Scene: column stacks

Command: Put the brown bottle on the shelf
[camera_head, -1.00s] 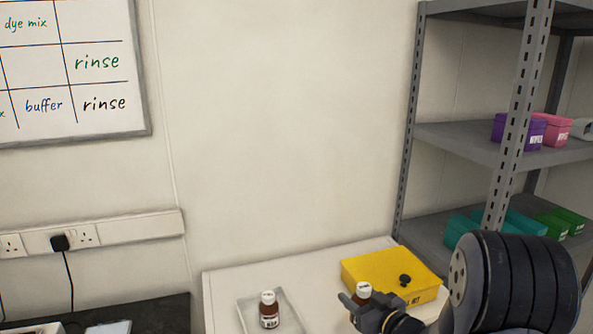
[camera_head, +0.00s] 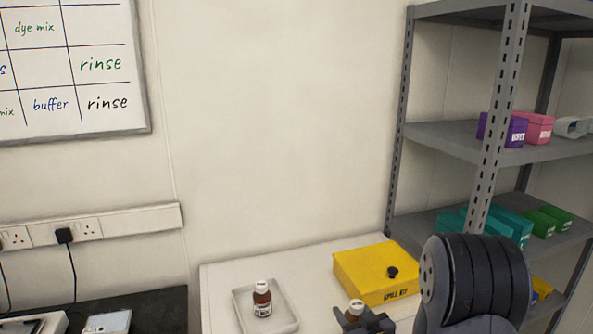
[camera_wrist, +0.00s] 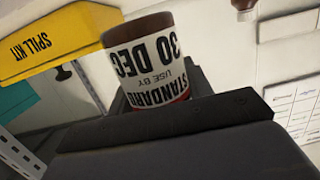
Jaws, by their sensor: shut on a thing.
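My gripper (camera_head: 365,320) is shut on a brown bottle with a white cap (camera_head: 355,307), low in the head view. In the wrist view the bottle (camera_wrist: 150,62) fills the middle, its white label reading "STANDARD" and "30 DEC", with the jaws (camera_wrist: 165,115) across it. The bottle's lower part is hidden in the head view. A second brown bottle (camera_head: 262,299) with a white cap stands upright in a white tray (camera_head: 288,322) to the left. The grey metal shelf (camera_head: 450,139) stands at the right, apart from my gripper.
A yellow spill kit box (camera_head: 365,270) lies on the white table (camera_head: 225,275), just behind my gripper. The shelf's middle level holds purple (camera_head: 497,129) and pink (camera_head: 538,127) boxes with bare board to their left. The lower level holds teal (camera_head: 508,226) and green (camera_head: 548,219) boxes.

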